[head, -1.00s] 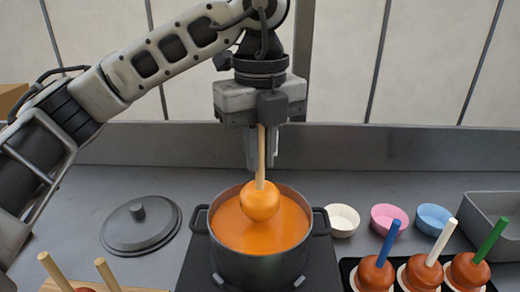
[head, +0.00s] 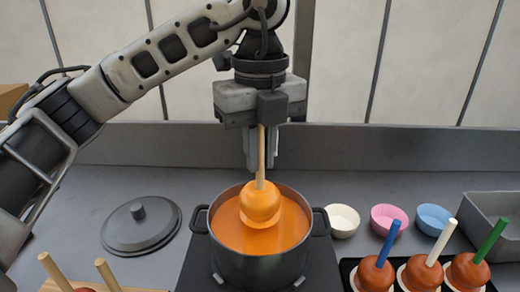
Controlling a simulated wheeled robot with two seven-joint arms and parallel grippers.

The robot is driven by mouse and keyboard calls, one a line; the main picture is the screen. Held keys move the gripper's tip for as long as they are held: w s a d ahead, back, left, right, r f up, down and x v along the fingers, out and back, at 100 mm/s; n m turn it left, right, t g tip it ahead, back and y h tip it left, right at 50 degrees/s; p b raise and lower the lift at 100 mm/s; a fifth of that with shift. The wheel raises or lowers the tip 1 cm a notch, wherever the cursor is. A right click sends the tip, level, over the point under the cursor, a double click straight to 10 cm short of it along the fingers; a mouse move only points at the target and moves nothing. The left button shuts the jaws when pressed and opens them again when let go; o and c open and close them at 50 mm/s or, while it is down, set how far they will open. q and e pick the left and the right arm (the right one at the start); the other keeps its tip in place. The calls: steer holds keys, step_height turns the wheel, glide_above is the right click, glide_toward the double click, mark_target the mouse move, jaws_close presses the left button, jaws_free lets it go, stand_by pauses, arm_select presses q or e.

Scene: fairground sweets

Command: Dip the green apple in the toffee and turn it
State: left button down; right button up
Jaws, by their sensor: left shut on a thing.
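My left gripper (head: 262,150) is shut on the upper part of a pale wooden stick (head: 261,165), above the pot. The apple (head: 260,200) on the stick is coated in glossy orange; no green shows on it. The stick is nearly upright. The dark pot (head: 262,270) holds bright orange toffee (head: 234,232). The apple is over the middle of the pot, with a paler orange rim around its underside. I cannot tell how much of its bottom is in the toffee. My right gripper is not in view.
A dark lid (head: 141,226) lies left of the pot. White (head: 343,221), pink (head: 389,219) and blue (head: 434,219) bowls stand to the right. Coated apples with blue, white and green sticks (head: 491,239) sit front right. Two wooden sticks (head: 107,273) rise front left. A grey bin (head: 482,212) stands far right.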

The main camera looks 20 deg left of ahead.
arm_select(q)
steer(key=shift+r+p, duration=2.6)
steer(key=shift+r, duration=0.45)
steer(key=shift+s+f, duration=0.1)
